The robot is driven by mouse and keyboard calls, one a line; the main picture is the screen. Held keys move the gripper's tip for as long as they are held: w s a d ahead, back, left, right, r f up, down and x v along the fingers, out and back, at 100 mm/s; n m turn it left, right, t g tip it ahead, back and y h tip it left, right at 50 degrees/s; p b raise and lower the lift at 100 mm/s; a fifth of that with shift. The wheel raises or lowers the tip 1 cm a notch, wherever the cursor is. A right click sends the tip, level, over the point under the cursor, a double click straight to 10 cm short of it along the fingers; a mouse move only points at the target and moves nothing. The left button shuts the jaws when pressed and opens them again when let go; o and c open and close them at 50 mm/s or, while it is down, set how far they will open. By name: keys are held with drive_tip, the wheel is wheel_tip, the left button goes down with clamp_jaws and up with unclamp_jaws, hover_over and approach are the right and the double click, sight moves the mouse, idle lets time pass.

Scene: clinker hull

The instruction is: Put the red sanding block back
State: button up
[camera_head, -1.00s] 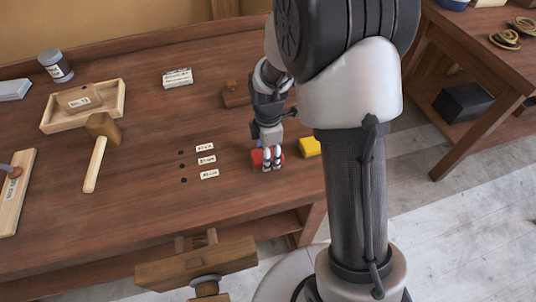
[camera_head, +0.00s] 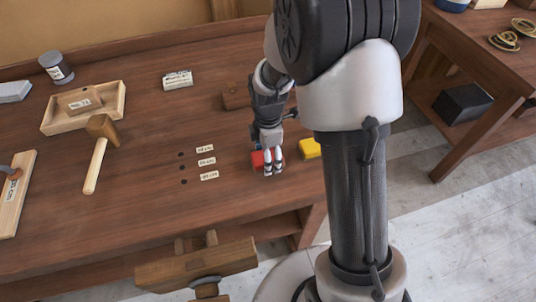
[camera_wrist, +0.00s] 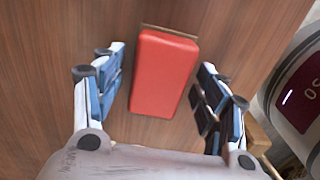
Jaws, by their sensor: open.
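The red sanding block (camera_head: 257,159) lies on the workbench near its right end, partly hidden by my gripper (camera_head: 273,166) in the head view. In the wrist view the red block (camera_wrist: 164,74) lies between the two spread fingers of my gripper (camera_wrist: 162,62), with bare wood visible on both sides of it. A thin tan edge shows at its far end. My gripper is open and holds nothing.
A yellow block (camera_head: 310,149) sits just right of my gripper. Several small holes with white labels (camera_head: 206,161) lie to the left. The bench middle is largely clear.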

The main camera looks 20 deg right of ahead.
drive_tip(key=s+r+m+t+p, duration=0.15)
drive_tip(key=s+r+m, duration=0.25)
drive_tip(key=r, duration=0.7)
drive_tip(key=s+r+m+t+p, duration=0.1)
drive_tip(key=s+r+m+p, duration=0.2)
drive_tip(key=r, duration=0.8)
drive_tip(key=s+r+m+t, duration=0.1)
drive_tip(key=s+r+m, duration=0.1)
drive_tip(key=s+m, duration=0.3)
drive_tip(key=s+r+m+t, duration=0.1)
drive_tip(key=s+r+m, duration=0.1)
drive_tip(key=s+m, duration=0.4)
drive_tip(key=s+b, duration=0.1)
drive_tip(key=s, duration=0.2)
drive_tip(key=shift+s+r, duration=0.25)
drive_tip(key=shift+r, duration=0.05)
